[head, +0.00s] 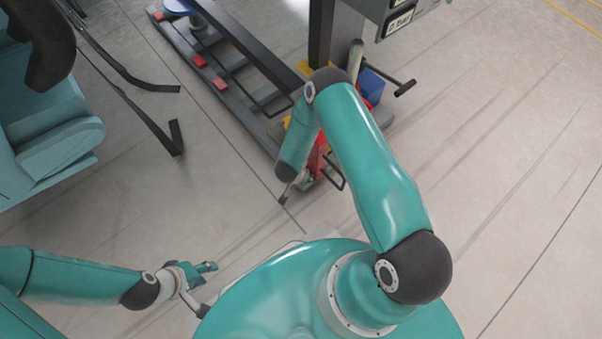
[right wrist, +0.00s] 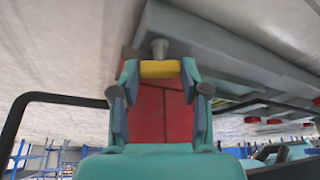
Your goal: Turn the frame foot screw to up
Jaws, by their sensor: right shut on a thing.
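In the right wrist view, a grey stem with a rounded head (right wrist: 159,46) rises from a yellow band (right wrist: 160,69); together they look like the frame foot screw. My right gripper (right wrist: 160,84) is shut on the yellow band, one finger on each side. A red body (right wrist: 164,112) fills the space between the fingers. In the head view, my right arm reaches down to the red part (head: 317,160) at the near end of the frame, and the arm hides most of that grip. My left gripper (head: 206,268) hangs over bare floor, apart from everything; its finger gap is too small to read.
A long grey rail (head: 225,98) with red blocks (head: 199,61) runs to the upper left. A dark post (head: 320,35), a blue box (head: 371,84) and a black-handled bar (head: 403,88) stand beyond my right arm. A teal seat (head: 60,150) is at left. Floor at right is clear.

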